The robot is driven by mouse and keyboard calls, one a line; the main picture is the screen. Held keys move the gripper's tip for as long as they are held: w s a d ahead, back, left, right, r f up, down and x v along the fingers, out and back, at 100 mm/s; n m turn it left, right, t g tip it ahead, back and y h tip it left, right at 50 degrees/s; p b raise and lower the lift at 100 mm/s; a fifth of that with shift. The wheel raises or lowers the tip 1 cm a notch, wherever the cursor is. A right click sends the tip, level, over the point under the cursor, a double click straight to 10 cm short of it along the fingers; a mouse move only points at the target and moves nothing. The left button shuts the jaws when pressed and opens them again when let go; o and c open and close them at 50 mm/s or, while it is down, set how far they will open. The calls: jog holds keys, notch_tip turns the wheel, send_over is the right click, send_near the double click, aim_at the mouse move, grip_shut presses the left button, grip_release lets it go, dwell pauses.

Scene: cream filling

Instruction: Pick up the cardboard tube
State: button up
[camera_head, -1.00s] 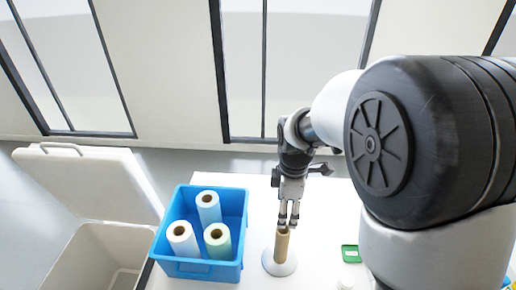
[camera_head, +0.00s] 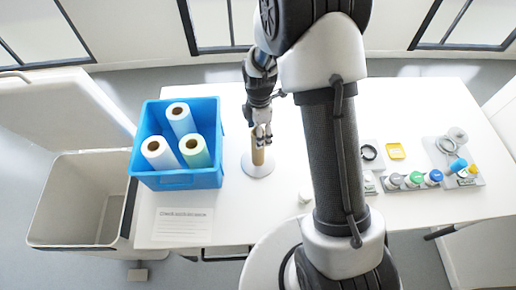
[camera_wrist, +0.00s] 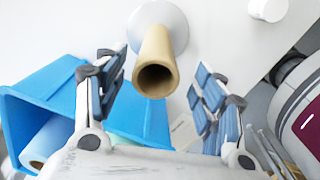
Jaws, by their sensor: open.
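The brown cardboard tube (camera_head: 258,156) stands upright on a round white base (camera_head: 249,167) on the white table. In the wrist view the tube (camera_wrist: 156,62) shows its open top end toward me, with the white base (camera_wrist: 172,22) behind it. My gripper (camera_head: 262,134) is at the top of the tube in the head view. In the wrist view its two fingers are spread wide, one on each side of the tube, with gaps on both sides. The gripper (camera_wrist: 157,80) is open and holds nothing.
A blue bin (camera_head: 177,179) with three paper rolls stands just left of the tube. An open cream box (camera_head: 75,190) is further left. Bottles and small devices (camera_head: 433,178) stand to the right. A sheet of paper (camera_head: 183,225) lies on the table in front.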

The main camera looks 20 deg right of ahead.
jog(key=b, duration=0.1)
send_over(257, 155)
jog(key=w+d, duration=0.1)
jog(key=w, duration=0.1)
jog(key=shift+w+d+f, duration=0.1)
jog(key=shift+f, duration=2.6)
jog(key=shift+c, duration=0.4)
jog(key=c, duration=0.9)
jog(key=shift+r, duration=0.1)
